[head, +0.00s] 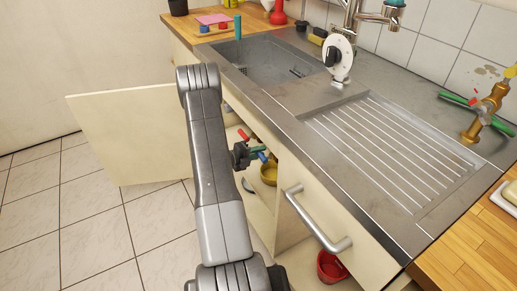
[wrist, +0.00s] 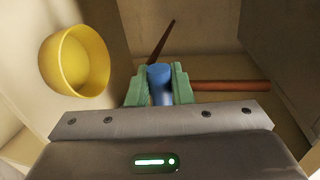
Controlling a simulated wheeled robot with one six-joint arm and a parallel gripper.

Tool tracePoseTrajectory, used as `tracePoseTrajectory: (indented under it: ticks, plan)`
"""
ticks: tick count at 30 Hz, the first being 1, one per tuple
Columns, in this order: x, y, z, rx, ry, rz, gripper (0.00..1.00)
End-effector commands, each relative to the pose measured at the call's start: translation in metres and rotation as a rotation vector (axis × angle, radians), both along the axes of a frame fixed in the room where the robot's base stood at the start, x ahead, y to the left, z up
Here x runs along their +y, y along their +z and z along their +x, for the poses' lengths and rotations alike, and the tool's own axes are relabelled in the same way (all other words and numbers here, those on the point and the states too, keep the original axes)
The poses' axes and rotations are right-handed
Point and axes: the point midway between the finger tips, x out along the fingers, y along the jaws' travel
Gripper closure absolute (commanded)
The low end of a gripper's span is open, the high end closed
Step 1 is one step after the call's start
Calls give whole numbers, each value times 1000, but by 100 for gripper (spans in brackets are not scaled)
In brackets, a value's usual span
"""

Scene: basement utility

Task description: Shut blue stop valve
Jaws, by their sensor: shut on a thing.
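The blue stop valve's handle (wrist: 160,82) sits between the two green fingertips of my gripper (wrist: 158,88) in the wrist view. My gripper is shut on it, with a finger on each side. In the head view my gripper (head: 257,153) reaches into the open cabinet under the sink, and a bit of the blue handle (head: 262,157) shows at its tips. The valve body is hidden behind the handle and fingers, so I cannot tell how far it is turned. A red handle (head: 243,134) shows just above my gripper in the head view.
A yellow bowl-like container (wrist: 76,62) is close at the left in the wrist view. A copper pipe (wrist: 232,86) runs right of the handle. The open cabinet door (head: 130,135) stands left of my arm. A drawer handle (head: 315,220) and red bucket (head: 331,266) are at right.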

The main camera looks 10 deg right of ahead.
Motion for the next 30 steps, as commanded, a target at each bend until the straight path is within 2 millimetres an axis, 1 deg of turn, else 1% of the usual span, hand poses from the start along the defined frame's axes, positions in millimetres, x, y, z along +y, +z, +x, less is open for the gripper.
tracePoseTrajectory:
  ticks: [7, 21, 22, 24, 25, 30]
  plan:
    - [1, -3, 0, 60, 0, -21, 100]
    - [1, -4, -1, 72, 1, -24, 100]
    - [1, -4, -1, 72, 1, -24, 77]
    - [0, -4, -1, 71, 1, -24, 63]
    - [0, -4, 0, 71, 1, -24, 61]
    - [0, -4, 0, 70, 1, -24, 61]
